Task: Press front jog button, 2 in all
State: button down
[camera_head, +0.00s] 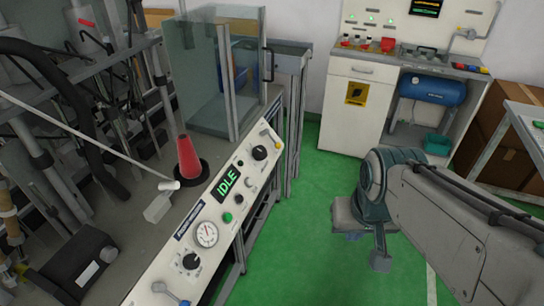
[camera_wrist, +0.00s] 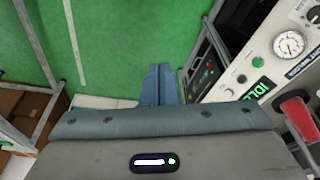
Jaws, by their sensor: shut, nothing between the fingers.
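The slanted control panel (camera_head: 180,235) shows a green IDLE display (camera_head: 227,183), a green button (camera_head: 227,217) and smaller dark and pale controls beside it. I cannot read which control is the front jog button.
A red cone (camera_head: 188,158) stands on the machine top behind the panel. A clear guard box (camera_head: 205,75) is at the panel's far end. A white cabinet (camera_head: 345,105) and blue tank (camera_head: 432,90) stand at the back. Green floor (camera_head: 300,250) is free between panel and arm.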

dwell(0.3)
jog(key=w+a+f+m+t+b, duration=0.1)
jog(key=w+f+m+t+b, duration=0.3)
jog(key=w, duration=0.7)
jog(key=w+a+f+m+t+b, duration=0.1)
jog(key=w+f+t+b, duration=0.3)
jog(key=w, duration=0.6)
jog(key=w+a+f+m+t+y+b, duration=0.3)
jog(key=w+a+f+y+b, duration=0.4)
jog(key=a, duration=0.5)
jog(key=w+f+m+y, duration=0.1)
jog(key=w+y, duration=0.1)
jog(key=w, duration=0.1)
jog(key=shift+w+m, duration=0.15)
jog(key=shift+m, duration=0.25)
